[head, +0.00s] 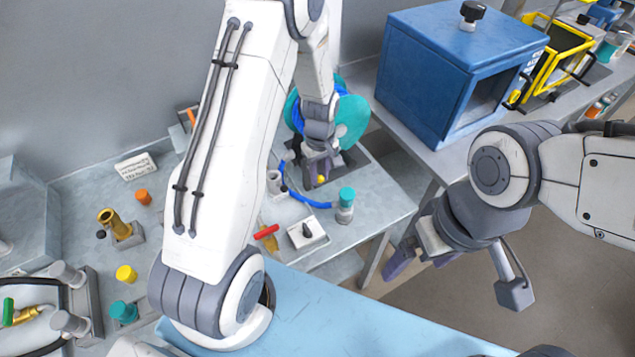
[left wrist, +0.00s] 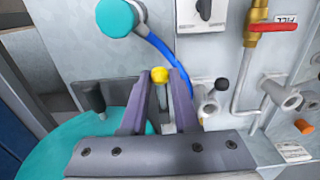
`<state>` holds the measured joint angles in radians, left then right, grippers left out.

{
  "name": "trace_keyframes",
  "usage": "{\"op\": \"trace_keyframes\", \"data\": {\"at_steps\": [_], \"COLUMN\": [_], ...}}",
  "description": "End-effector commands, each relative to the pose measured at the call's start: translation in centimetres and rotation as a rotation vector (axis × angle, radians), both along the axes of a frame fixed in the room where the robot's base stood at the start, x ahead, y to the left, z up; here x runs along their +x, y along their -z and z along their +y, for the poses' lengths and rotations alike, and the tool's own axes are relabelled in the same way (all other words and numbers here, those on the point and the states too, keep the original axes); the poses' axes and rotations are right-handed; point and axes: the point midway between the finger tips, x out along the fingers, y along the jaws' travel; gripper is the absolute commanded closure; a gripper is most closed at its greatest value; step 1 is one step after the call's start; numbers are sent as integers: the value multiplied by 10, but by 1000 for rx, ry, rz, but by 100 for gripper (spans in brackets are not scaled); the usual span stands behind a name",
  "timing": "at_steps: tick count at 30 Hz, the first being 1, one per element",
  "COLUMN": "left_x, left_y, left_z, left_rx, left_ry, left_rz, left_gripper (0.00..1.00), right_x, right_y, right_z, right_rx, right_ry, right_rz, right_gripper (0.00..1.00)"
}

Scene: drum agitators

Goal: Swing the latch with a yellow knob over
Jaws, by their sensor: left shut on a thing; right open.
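The latch's yellow knob (left wrist: 159,74) sits between the fingertips of my left gripper (left wrist: 160,85) in the left wrist view. The left gripper is shut on it. In the head view the left gripper (head: 321,175) reaches down beside the teal drum lid (head: 352,122), and only a bit of the yellow knob (head: 321,179) shows there. The rest of the latch is mostly hidden by the fingers. My right gripper (head: 415,262) is open and empty, above the floor to the right of the bench.
A red-handled valve (head: 266,232) and a black-knobbed switch (head: 307,232) are nearer. A blue box (head: 425,75) stands on the right bench. Floor between the benches is clear.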

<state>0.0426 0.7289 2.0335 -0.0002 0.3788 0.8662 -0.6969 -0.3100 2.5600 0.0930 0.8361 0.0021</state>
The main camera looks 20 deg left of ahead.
Motion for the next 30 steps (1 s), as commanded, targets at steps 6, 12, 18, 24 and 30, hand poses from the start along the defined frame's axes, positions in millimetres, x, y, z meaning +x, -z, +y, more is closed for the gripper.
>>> {"op": "trace_keyframes", "data": {"at_steps": [6,12,18,24,30], "left_x": [1,5,8,9,8], "left_y": [-2,-14,-24,-24,-23], "left_z": [1,5,9,10,10], "left_rx": [0,0,1,1,0], "left_ry": [0,-1,0,0,0], "left_rz": [-2,-3,-4,-4,-3], "left_gripper": [100,100,100,100,40], "right_x": [0,0,0,0,0], "right_y": [-2,-11,-19,-18,-18], "right_z": [0,0,0,0,0], "right_rx": [0,0,0,0,0], "right_ry": [0,0,0,0,0], "right_rz": [0,0,0,0,0], "right_gripper": [7,7,7,7,7]}}
